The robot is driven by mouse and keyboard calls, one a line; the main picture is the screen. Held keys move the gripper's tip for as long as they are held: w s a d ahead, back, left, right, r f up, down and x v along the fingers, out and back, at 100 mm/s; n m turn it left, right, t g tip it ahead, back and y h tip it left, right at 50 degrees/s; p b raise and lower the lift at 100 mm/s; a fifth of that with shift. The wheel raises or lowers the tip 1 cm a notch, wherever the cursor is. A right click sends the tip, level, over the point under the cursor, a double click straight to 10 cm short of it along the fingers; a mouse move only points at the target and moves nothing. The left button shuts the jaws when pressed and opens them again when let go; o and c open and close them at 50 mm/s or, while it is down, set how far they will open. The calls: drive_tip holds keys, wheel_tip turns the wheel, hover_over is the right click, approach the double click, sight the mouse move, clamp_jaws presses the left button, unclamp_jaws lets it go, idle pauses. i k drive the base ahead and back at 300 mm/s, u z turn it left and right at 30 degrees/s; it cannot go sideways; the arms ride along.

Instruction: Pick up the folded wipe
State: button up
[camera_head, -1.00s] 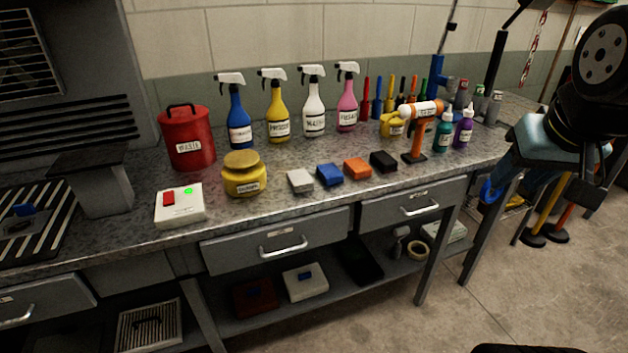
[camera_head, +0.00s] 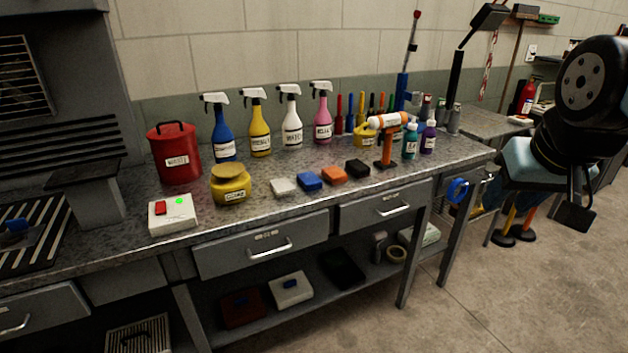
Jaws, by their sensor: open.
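I cannot pick out the folded wipe for certain. A small white block (camera_head: 284,187) lies flat on the bench, left of a blue block (camera_head: 310,181), an orange block (camera_head: 334,176) and a black block (camera_head: 358,168). A pale folded-looking item (camera_head: 420,234) lies on the lower shelf at the right, partly hidden by a bench leg. My arm (camera_head: 597,95) shows at the right edge, to the right of the bench and apart from it. I cannot make out any gripper fingers on it.
On the bench stand a red waste can (camera_head: 176,160), a yellow jar (camera_head: 230,186), a white switch box (camera_head: 173,215), several spray bottles, an orange tool (camera_head: 387,140) and small bottles. Drawers run below the bench top. The floor (camera_head: 480,300) at the front right is clear.

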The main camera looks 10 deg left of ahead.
sight(309, 182)
drive_tip(key=z, duration=0.05)
drive_tip(key=i, duration=0.9)
drive_tip(key=u, duration=0.1)
